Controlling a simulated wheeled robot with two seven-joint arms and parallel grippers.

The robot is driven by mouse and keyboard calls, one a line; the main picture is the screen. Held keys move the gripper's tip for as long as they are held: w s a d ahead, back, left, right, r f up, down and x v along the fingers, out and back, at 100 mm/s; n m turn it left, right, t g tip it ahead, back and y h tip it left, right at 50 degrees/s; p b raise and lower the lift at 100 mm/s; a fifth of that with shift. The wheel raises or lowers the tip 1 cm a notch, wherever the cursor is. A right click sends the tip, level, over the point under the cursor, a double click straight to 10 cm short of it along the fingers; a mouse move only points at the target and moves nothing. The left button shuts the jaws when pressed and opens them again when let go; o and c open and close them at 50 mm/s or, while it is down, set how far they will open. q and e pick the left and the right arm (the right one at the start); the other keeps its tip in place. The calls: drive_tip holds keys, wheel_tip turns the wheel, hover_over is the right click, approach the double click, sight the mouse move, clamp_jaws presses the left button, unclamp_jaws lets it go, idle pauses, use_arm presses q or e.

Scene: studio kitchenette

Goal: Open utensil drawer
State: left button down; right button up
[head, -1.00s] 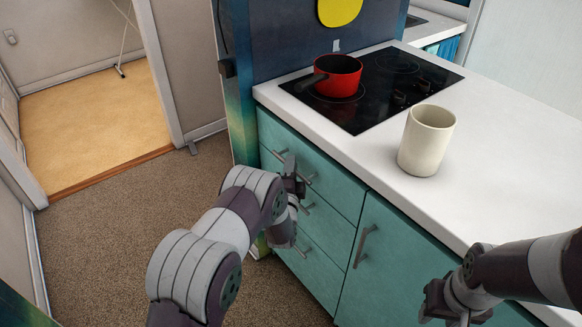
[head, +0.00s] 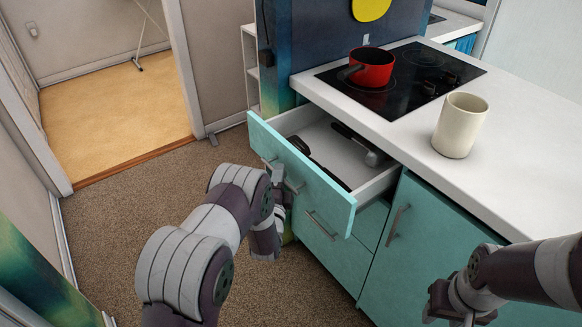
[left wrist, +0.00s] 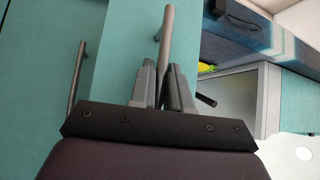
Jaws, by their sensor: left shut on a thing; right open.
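The utensil drawer (head: 305,172) is the top drawer of the teal cabinet. In the head view it stands pulled well out, with dark-handled utensils (head: 355,143) lying in its white interior. My left gripper (head: 284,184) is at the drawer's front. In the left wrist view its fingers (left wrist: 163,88) are shut on the drawer handle (left wrist: 166,40), a grey bar. Part of the handle is hidden by the gripper. My right gripper (head: 455,305) is open and empty, low in front of the cabinet door.
A red pot (head: 372,68) stands on the black cooktop (head: 415,75). A cream mug (head: 460,125) stands on the white counter (head: 400,130). A closed lower drawer (head: 330,240) and a cabinet door (head: 425,235) are below. Carpeted floor (head: 130,215) is clear at left.

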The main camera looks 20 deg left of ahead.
use_arm(q)
drive_tip(key=shift+s+a+p, duration=0.25)
drive_tip(key=shift+s+a, duration=0.6)
drive_tip(key=shift+s, duration=0.3)
drive_tip(key=shift+s+a+p, duration=0.25)
drive_tip(key=shift+s+a, duration=0.55)
drive_tip(key=shift+s, duration=0.3)
drive_tip(key=c, duration=1.2)
unclamp_jaws()
drive_tip(key=s+d+f, duration=0.1)
drive_tip(key=s, duration=1.1)
drive_tip(key=shift+s+d+f, duration=0.2)
drive_tip(key=shift+d+f, duration=0.15)
drive_tip(key=shift+f, duration=0.05)
